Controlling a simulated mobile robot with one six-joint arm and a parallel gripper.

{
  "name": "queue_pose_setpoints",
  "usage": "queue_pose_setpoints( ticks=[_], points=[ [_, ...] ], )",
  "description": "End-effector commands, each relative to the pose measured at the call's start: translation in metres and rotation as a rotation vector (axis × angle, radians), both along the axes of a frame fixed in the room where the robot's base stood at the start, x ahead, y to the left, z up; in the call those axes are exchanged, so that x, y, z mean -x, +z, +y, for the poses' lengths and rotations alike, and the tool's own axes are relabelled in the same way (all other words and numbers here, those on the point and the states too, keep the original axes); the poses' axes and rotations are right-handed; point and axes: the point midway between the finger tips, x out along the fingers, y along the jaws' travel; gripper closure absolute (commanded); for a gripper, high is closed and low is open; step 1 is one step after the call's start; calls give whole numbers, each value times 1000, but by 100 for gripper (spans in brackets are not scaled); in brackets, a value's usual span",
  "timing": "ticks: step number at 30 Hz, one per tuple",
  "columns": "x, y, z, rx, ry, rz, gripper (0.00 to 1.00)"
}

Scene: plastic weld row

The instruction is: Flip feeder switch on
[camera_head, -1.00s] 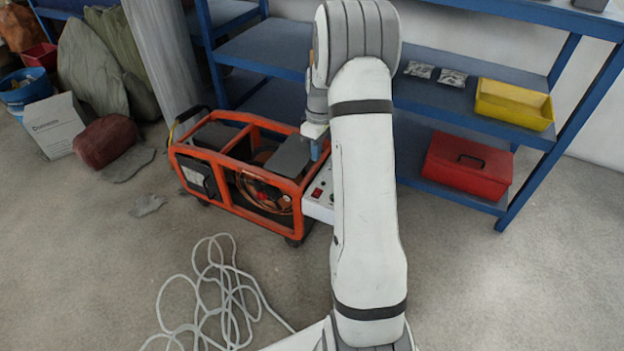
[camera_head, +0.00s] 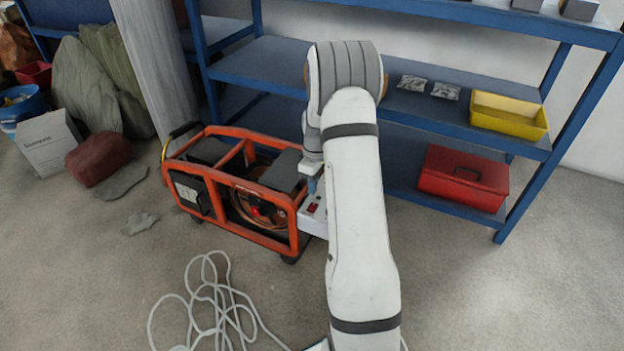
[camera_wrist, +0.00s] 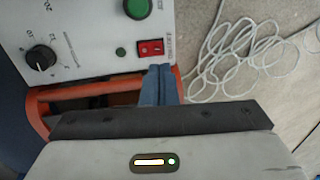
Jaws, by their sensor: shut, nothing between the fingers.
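A light grey control panel (camera_head: 318,222) sits at the right end of the orange-framed machine. On it is a red rocker switch (camera_wrist: 151,47) with a small label beside it, too small to read. The switch also shows in the head view (camera_head: 312,207). My gripper (camera_wrist: 158,70) is shut and empty, its blue fingertips together just below the switch in the wrist view. Whether they touch the panel or switch I cannot tell. In the head view my gripper (camera_head: 312,185) is over the panel, partly hidden by my arm.
The panel also has a black knob (camera_wrist: 40,57), a small green button (camera_wrist: 120,52) and a larger green one (camera_wrist: 137,8). The orange frame (camera_head: 245,230) stands close by. Blue shelving (camera_head: 430,110) is behind; a loose white cable (camera_head: 215,310) lies on the floor.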

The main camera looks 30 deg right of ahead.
Motion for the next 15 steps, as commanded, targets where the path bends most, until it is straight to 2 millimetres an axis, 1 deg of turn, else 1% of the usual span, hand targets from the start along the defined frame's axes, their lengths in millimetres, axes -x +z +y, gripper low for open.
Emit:
queue_pose_setpoints(
  ticks=[1, 6, 10, 15],
  points=[
    [2, -16, 2, -1, 0, 3, 100],
    [4, -46, 4, -1, 0, 2, 100],
    [4, -59, 6, 0, 1, 1, 100],
    [5, -65, 7, -1, 1, 1, 100]
  ],
)
